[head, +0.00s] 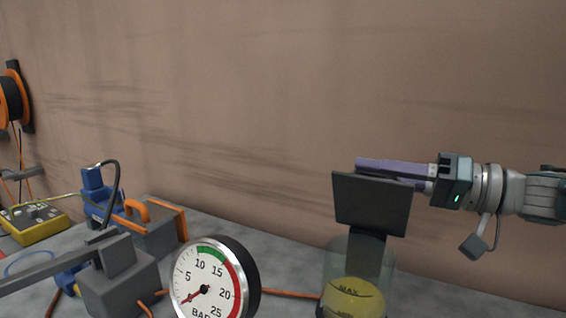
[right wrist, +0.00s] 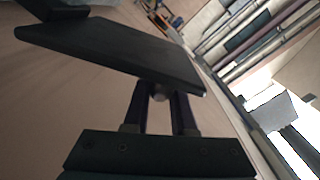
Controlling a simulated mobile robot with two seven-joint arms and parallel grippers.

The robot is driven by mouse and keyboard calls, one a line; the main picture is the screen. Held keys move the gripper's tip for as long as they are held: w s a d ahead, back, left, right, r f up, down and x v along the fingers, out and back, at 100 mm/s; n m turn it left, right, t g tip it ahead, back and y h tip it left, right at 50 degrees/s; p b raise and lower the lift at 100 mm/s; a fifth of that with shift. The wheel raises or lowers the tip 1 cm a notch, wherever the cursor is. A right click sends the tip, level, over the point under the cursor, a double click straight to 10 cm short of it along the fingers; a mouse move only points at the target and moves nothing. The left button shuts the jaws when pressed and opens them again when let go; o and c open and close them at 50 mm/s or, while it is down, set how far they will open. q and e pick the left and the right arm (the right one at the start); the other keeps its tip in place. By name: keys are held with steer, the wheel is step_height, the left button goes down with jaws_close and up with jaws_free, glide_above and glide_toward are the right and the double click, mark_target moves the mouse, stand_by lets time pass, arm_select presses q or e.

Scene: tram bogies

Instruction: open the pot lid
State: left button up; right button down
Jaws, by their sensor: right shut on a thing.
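The pot (head: 342,272) is a clear cylinder with yellow liquid and a MAX mark, at the lower right of the head view. Its dark grey lid (head: 370,203) stands tipped up, nearly upright, above the pot, so the top looks open. My right gripper (head: 362,166) comes from the right, its purple fingers behind the lid's upper edge. My left gripper is not in view.
A round pressure gauge (head: 208,284) stands left of the pot. A grey block with a long lever (head: 55,268), a blue fitting (head: 97,205), an orange-handled box (head: 155,228) and a yellow meter (head: 35,222) are farther left. A brown wall (head: 250,100) rises behind.

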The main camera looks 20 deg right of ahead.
steer(key=shift+w+d+f, duration=0.15)
steer(key=shift+w+d, duration=0.05)
steer(key=shift+d, duration=0.1)
steer(key=shift+f, duration=0.1)
steer(key=c, duration=0.8)
jaws_free()
steer(key=shift+c, duration=0.2)
steer(key=shift+o, duration=0.4)
steer(key=v, duration=1)
